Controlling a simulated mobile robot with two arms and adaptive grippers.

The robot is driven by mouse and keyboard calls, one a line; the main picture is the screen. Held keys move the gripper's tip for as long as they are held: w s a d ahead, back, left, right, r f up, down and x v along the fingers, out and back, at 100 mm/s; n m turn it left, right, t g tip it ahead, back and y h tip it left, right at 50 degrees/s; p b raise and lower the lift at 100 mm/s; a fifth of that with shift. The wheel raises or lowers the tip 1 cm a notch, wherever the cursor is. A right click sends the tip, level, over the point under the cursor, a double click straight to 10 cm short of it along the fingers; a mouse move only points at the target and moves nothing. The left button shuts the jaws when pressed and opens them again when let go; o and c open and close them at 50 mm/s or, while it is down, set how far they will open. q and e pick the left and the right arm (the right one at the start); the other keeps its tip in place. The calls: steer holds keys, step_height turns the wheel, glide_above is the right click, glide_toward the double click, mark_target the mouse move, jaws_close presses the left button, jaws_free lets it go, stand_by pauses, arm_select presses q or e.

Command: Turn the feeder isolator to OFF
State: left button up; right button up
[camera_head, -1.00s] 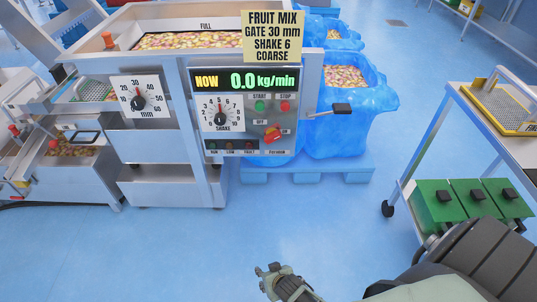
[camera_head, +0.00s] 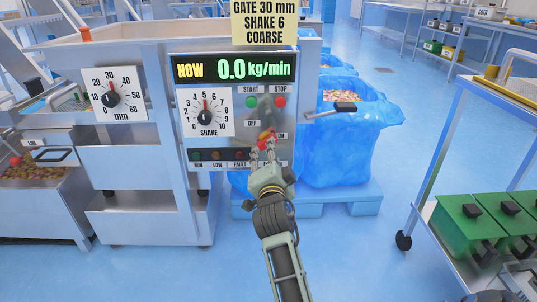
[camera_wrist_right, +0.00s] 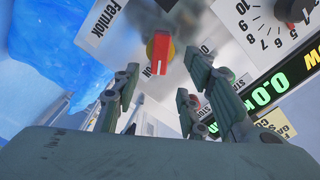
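The feeder isolator (camera_head: 266,135) is a red rotary handle on a yellow plate, low on the right of the machine's control panel. OFF is printed to its upper left and ON to its right. In the right wrist view the red handle (camera_wrist_right: 159,49) points at the ON mark. My right gripper (camera_head: 264,146) is just in front of the isolator and partly hides it. My left gripper is out of view.
The panel also holds a green START button (camera_head: 251,101), a red STOP button (camera_head: 280,101), a SHAKE dial (camera_head: 206,112) and a display (camera_head: 235,69) reading 0.0 kg/min. A black-ended lever (camera_head: 345,107) sticks out right of the panel. A blue-lined bin (camera_head: 345,150) stands behind.

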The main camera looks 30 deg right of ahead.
steer(key=b+x, duration=0.1)
steer(key=x, duration=0.6)
steer(key=shift+b, duration=0.3)
steer(key=shift+c, duration=0.4)
jaws_close()
